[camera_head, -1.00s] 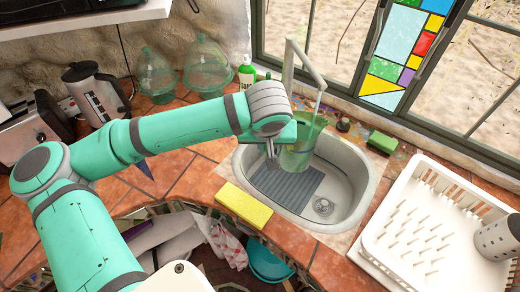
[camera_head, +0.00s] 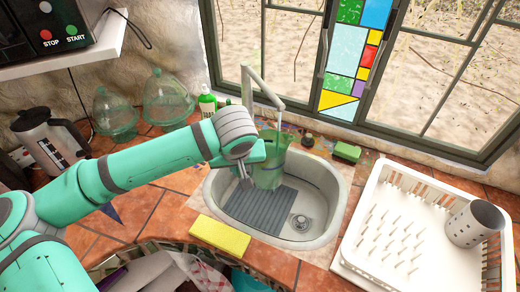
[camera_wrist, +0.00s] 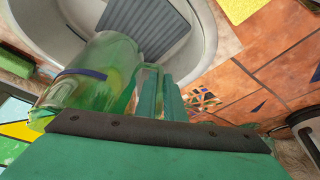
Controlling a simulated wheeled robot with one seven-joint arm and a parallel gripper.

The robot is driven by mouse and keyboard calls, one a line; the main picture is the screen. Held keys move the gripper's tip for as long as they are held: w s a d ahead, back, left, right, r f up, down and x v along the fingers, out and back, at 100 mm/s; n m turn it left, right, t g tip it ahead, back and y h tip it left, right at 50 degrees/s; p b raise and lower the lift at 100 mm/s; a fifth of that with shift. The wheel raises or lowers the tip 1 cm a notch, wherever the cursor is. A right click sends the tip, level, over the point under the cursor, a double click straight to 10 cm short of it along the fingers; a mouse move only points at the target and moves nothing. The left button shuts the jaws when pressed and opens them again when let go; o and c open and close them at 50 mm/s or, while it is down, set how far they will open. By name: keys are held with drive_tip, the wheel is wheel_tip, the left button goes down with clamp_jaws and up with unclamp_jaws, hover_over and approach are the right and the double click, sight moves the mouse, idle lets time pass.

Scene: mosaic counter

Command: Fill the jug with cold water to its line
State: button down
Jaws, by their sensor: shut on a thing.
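The jug (camera_head: 268,170) is translucent green and stands out over the sink (camera_head: 336,190), under the tap (camera_head: 262,86). A thin pale streak runs from the spout to its mouth. In the wrist view the jug (camera_wrist: 100,72) looks tilted by the camera angle, with a dark blue band (camera_wrist: 82,73) on its side. The water level inside is not clear. My gripper (camera_head: 248,168) is at the jug's left side; in the wrist view its fingers (camera_wrist: 161,98) are closed on the jug's handle.
A grey ribbed mat (camera_head: 268,208) and drain (camera_head: 300,222) lie in the sink. A yellow sponge (camera_head: 219,236) is on the front edge, a green sponge (camera_head: 347,152) behind. A white dish rack (camera_head: 360,262) stands right. Glass jars (camera_head: 165,100) and a green bottle (camera_head: 207,101) stand back left.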

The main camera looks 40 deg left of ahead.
drive_tip(key=w+a, duration=0.2)
drive_tip(key=w, duration=0.6)
idle(7.2)
